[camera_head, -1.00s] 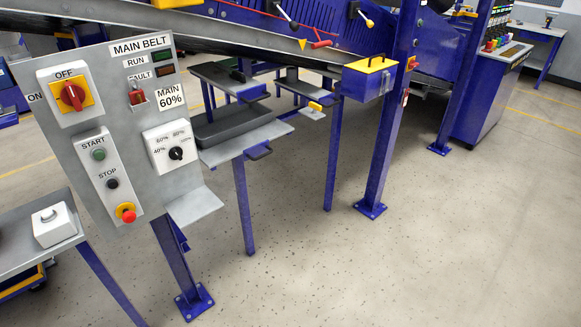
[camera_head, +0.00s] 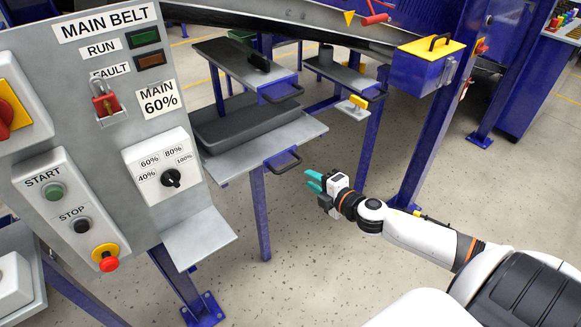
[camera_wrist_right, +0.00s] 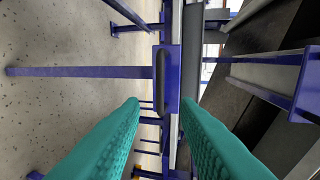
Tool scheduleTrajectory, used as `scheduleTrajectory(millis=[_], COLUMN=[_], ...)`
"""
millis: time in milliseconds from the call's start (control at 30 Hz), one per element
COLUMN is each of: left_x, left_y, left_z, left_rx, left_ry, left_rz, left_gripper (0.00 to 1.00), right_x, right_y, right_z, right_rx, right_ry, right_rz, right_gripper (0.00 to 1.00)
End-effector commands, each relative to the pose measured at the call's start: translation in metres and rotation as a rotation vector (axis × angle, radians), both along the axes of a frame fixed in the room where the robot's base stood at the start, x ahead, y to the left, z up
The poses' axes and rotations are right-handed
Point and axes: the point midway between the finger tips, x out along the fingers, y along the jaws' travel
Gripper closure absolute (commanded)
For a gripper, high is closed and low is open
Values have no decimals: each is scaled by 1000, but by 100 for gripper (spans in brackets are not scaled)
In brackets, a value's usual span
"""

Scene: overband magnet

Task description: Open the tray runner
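The lower grey runner (camera_head: 302,131) carries a dark tray (camera_head: 238,121) and has a black loop handle (camera_head: 285,162) on its blue front. I take this as the tray runner; a similar shelf with a handle sits above it. My right gripper (camera_head: 313,181), with teal fingers, is to the right of and a little below the lower handle, apart from it. In the right wrist view, the fingers (camera_wrist_right: 160,104) stand apart with nothing between them, and a black handle (camera_wrist_right: 160,80) on a blue plate lies just beyond their tips. My left gripper is not in view.
The upper shelf (camera_head: 232,60) has its own handle (camera_head: 282,92). The main belt panel (camera_head: 84,147) stands close on the left. A yellow-topped blue box (camera_head: 425,72) hangs on a blue post (camera_head: 434,130) at the right. The floor (camera_head: 330,270) in front is open.

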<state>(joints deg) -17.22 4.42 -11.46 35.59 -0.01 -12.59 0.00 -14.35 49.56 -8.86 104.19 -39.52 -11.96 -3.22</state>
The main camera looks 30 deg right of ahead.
Motion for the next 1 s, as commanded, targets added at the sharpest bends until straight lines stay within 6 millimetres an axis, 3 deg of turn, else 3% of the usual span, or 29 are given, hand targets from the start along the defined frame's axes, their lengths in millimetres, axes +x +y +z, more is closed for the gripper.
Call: scheduleTrajectory(millis=[200,500,700,1000], left_x=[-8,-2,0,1], left_y=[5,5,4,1], left_z=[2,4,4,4], left_rx=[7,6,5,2], left_ry=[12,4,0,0], left_rz=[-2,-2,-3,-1], left_gripper=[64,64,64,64], right_x=[36,82,98,100], right_y=[2,6,7,8], right_z=[-5,-16,-20,-22], right_rx=[2,2,3,2], right_ry=[-4,-2,-1,1], right_rz=[-3,-5,-2,-1], right_gripper=[71,71,71,71])
